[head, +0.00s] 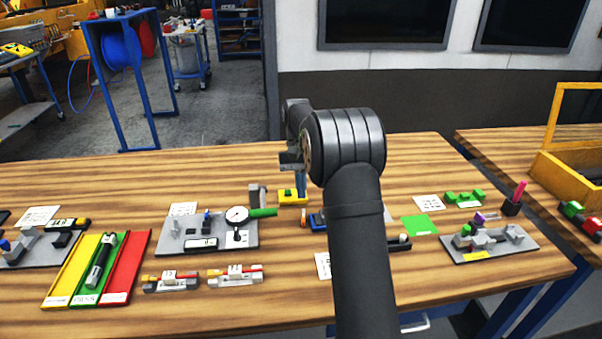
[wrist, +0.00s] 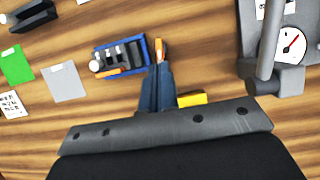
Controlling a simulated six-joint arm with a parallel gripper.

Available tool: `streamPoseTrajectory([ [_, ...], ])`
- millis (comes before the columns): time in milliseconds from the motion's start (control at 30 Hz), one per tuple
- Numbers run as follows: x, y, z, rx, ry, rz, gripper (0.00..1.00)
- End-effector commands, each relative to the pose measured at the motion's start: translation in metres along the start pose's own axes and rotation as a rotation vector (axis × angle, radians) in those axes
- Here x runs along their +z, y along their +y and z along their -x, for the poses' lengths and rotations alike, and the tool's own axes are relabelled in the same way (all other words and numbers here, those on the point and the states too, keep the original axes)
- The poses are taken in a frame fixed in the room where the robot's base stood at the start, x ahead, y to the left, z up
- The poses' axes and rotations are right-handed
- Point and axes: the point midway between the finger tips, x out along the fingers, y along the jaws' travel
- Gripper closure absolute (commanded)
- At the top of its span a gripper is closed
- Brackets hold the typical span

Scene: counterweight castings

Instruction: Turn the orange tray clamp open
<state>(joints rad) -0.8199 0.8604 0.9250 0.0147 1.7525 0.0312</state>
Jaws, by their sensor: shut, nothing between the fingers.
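The small blue tray (wrist: 96,68) lies left of my gripper in the wrist view, with dark and grey castings in it. In the head view the tray (head: 314,219) is partly hidden by my arm. An orange bar (wrist: 110,73) lies along the tray's lower edge in the wrist view. A second orange piece (wrist: 159,48) stands beside the tray's right side, just beyond my fingertips. I cannot tell which orange piece is the clamp. My gripper (wrist: 158,68) is shut and empty, pointing down near the tray's right side; in the head view it (head: 301,194) hangs above the table.
A yellow block (head: 291,196) is close to my gripper. A dial gauge (head: 237,216) on a grey plate, with an upright post, stands to the left. A green mat (head: 420,224) and a grey fixture plate (head: 488,245) are to the right.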

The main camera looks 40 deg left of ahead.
Motion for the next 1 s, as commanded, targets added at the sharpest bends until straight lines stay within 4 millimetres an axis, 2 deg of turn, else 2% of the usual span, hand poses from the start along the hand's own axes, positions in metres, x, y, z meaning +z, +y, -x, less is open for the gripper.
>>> streamPoseTrajectory([
  [100,-0.001,0.001,0.020,0.000,0.006,-0.001,1.00],
  [267,-0.001,0.001,0.041,0.001,0.007,-0.002,1.00],
  [567,0.001,0.002,-0.007,0.001,0.001,-0.003,1.00],
  [967,0.001,0.002,-0.084,-0.008,-0.004,-0.025,1.00],
  [1000,-0.001,0.002,-0.071,0.002,0.001,-0.002,1.00],
])
